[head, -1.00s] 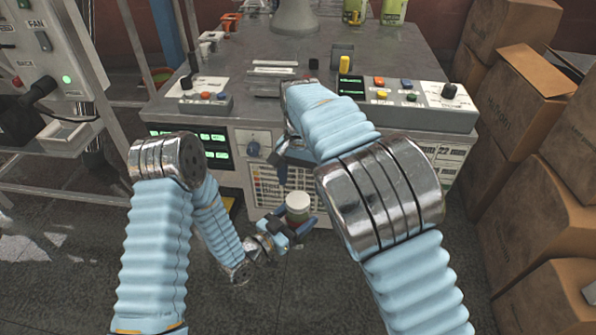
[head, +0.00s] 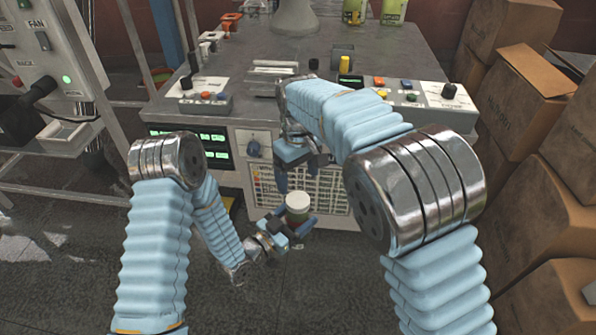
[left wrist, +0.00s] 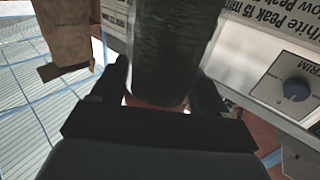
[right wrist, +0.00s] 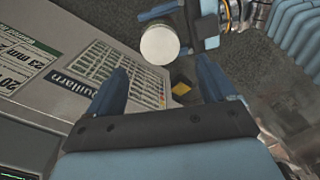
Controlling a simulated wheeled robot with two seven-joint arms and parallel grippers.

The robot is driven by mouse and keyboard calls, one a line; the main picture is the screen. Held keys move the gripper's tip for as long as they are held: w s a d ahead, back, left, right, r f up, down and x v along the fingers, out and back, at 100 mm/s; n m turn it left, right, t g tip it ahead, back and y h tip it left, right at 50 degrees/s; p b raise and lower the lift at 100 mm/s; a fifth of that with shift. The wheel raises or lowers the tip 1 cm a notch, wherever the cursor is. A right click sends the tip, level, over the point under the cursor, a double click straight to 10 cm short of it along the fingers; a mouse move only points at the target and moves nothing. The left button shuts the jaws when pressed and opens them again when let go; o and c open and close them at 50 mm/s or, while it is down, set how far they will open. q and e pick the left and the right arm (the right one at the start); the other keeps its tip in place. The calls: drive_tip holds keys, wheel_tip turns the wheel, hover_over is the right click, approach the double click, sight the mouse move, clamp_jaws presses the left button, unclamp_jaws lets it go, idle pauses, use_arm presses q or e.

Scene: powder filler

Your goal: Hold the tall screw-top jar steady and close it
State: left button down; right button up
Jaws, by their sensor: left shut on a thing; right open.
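The tall jar (head: 297,213) has a dark green body and a pale round top (head: 297,200), and stands about upright in front of the machine. My left gripper (head: 287,226) is shut around its body. In the left wrist view the dark jar body (left wrist: 165,45) fills the space between the fingers (left wrist: 162,85). My right gripper (head: 300,178) is open and empty, above the jar and apart from it. In the right wrist view the pale top (right wrist: 160,43) lies just beyond the open fingers (right wrist: 161,78). I cannot tell how tightly the top sits.
The grey machine bench (head: 300,45) with control boxes (head: 415,98) stands right behind the jar. Cardboard boxes (head: 525,90) are stacked on the right. A control cabinet and metal frame stand on the left. The floor in front of the bench is clear.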

sight(298, 199)
wheel_tip(298, 199, down, 7)
drive_tip(key=shift+f, duration=0.2)
drive_tip(key=shift+c, duration=0.4)
drive_tip(key=c, duration=1)
drive_tip(key=shift+m, duration=0.9)
drive_tip(key=o, duration=1.2)
drive_tip(key=shift+o, duration=0.2)
wheel_tip(298, 199, up, 12)
